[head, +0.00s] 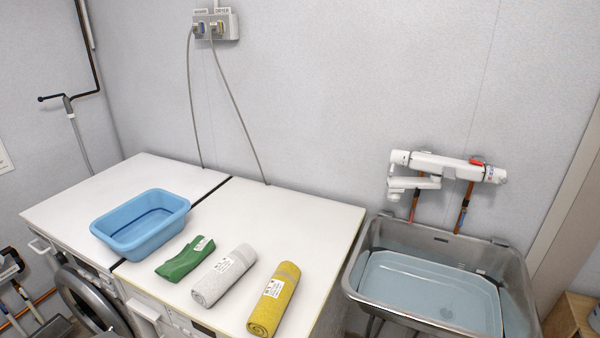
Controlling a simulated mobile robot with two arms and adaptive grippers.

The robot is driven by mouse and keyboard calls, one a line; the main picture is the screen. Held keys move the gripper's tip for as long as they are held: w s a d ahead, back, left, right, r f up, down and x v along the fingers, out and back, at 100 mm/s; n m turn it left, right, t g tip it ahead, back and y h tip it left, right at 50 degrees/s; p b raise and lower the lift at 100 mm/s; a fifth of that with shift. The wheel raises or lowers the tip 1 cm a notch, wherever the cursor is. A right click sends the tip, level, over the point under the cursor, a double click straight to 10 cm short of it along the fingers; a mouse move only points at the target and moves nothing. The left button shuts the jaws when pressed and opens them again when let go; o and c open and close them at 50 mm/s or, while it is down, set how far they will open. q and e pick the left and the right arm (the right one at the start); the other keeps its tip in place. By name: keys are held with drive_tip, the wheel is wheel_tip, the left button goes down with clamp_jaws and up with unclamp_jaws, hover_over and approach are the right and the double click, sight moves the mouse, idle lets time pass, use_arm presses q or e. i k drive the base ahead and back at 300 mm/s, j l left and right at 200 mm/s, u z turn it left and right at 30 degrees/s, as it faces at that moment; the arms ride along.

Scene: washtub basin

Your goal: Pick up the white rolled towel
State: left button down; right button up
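The white rolled towel (212,284) lies on the white machine top, with a paper label on its upper side. It lies between a folded green cloth (183,261) on its left and a yellow rolled towel (266,312) on its right, apart from the yellow one. Its near end faces the front edge of the top. Neither of my grippers shows in the head view. Nothing covers the white towel.
A blue basin (140,238) stands across the seam between the two machine tops. A metal sink (515,293) holding a pale blue tub (385,280) is at the right, under a white faucet (440,163). The back of the right top (290,217) is clear.

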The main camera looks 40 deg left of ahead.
sight(230, 269)
drive_tip(key=u, duration=1.85)
drive_tip(key=l, duration=0.85)
drive_tip(key=i+l, duration=0.1)
drive_tip(key=l, duration=0.75)
